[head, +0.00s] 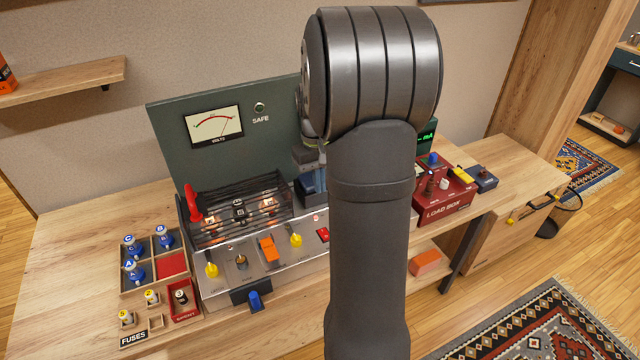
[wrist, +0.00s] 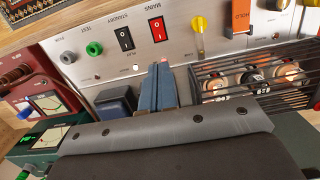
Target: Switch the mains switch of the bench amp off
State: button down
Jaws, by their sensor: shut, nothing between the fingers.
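The bench amp has a pale metal front panel (head: 225,284) below a dark green meter board (head: 170,130). Its mains switch is a red rocker, seen in the wrist view (wrist: 156,31) under the word MAINS and in the head view (head: 322,235). I cannot tell which way it is tipped. My gripper (wrist: 163,68) is shut and empty, its blue fingertips near the panel just off the mains switch, with a small visible gap. In the head view my arm covers much of the gripper and the panel's right part.
A black standby rocker (wrist: 125,37) sits beside the mains switch. A wire cage (head: 238,208) covers glowing tubes, with a red clip (head: 193,203) at its left. A fuse tray (head: 150,262) stands left, the red load box (head: 446,200) right. Bare bench lies far left.

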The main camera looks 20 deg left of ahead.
jog(key=shift+s+d+r, duration=0.15)
jog(key=shift+s+d, duration=0.25)
jog(key=shift+d, duration=0.2)
jog(key=f, duration=0.9)
jog(key=s+d+f, duration=0.1)
jog(key=f, duration=0.4)
jog(key=shift+s, duration=0.1)
jog(key=shift+s+d+f, duration=0.2)
jog(key=shift+f, duration=0.1)
jog(key=shift+w+a, duration=0.1)
